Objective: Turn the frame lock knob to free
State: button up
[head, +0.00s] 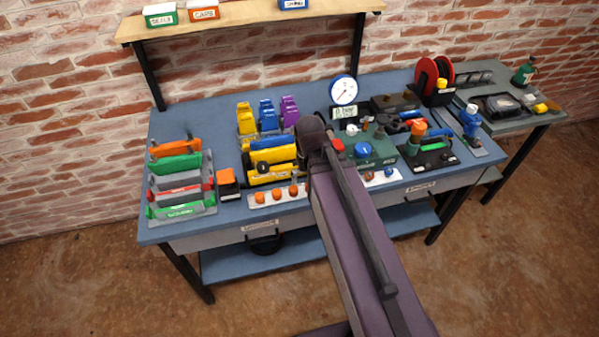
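My arm reaches up from the bottom of the head view to the middle of the workbench (215,118). Its dark rounded end covers part of the bench; my gripper and its fingers are not visible. No knob can be surely picked out as the frame lock knob. A yellow frame-like unit (284,154) with dark parts stands just left of my arm's end, its right side partly hidden. A small black round part (263,168) shows on its front. A green box (380,146) with a blue round knob (362,150) stands right of my arm.
A pressure gauge (343,90) stands behind my arm. Racks of coloured parts (180,183) fill the bench's left side. A red reel (428,78) and bottles crowd the right. A shelf (245,18) hangs above. Free blue surface shows at the back left.

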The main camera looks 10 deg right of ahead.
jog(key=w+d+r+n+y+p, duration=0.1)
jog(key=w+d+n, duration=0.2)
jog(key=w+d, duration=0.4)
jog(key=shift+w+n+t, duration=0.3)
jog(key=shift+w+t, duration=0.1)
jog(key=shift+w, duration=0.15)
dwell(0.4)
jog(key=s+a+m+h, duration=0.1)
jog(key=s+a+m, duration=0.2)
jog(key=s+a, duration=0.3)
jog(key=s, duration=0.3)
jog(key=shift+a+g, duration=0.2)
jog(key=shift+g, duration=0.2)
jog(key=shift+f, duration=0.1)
